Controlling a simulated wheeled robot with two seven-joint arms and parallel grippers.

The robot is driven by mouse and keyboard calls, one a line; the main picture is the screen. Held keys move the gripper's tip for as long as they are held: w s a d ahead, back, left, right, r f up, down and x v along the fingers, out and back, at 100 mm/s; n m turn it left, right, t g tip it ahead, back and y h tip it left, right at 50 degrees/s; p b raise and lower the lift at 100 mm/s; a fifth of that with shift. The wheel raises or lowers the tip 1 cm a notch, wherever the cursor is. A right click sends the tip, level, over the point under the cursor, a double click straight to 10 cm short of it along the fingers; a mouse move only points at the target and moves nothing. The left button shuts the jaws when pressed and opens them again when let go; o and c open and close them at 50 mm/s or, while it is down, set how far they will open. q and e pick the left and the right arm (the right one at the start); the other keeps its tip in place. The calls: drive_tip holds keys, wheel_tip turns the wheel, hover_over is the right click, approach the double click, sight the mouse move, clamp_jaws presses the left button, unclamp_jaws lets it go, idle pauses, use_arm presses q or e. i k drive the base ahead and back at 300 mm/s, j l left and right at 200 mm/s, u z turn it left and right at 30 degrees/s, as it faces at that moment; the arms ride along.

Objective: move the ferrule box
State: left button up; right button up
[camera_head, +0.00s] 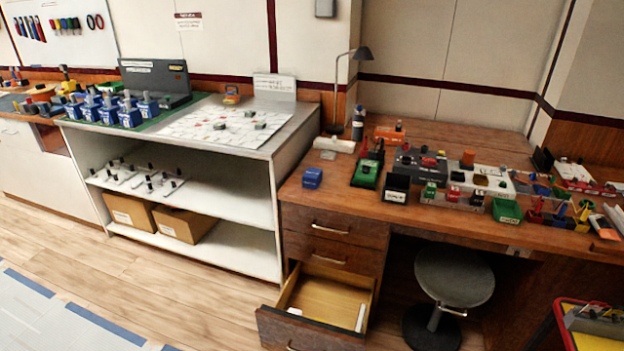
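I cannot tell for certain which thing is the ferrule box, as no label can be read at this size. Small boxes on the wooden desk include a blue box (312,178) alone at the desk's left end, a green box (507,210) near the front edge, and an orange box (389,134) at the back. A black box (396,188) with a white label stands near the front edge. Neither of my grippers is in view.
The wooden desk (470,131) carries several breakers and tools. A round stool (454,277) stands before the desk. A white shelf unit (225,249) at left holds cardboard boxes (184,224).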

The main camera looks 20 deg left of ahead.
sight(311, 178)
drive_tip(key=i+j+z, duration=0.1)
drive_tip(key=z, duration=0.3)
drive_tip(key=j+z, duration=0.55)
drive_tip(key=z, duration=0.25)
drive_tip(key=j+z, duration=0.25)
drive_tip(key=z, duration=0.2)
drive_tip(key=i+j, duration=0.05)
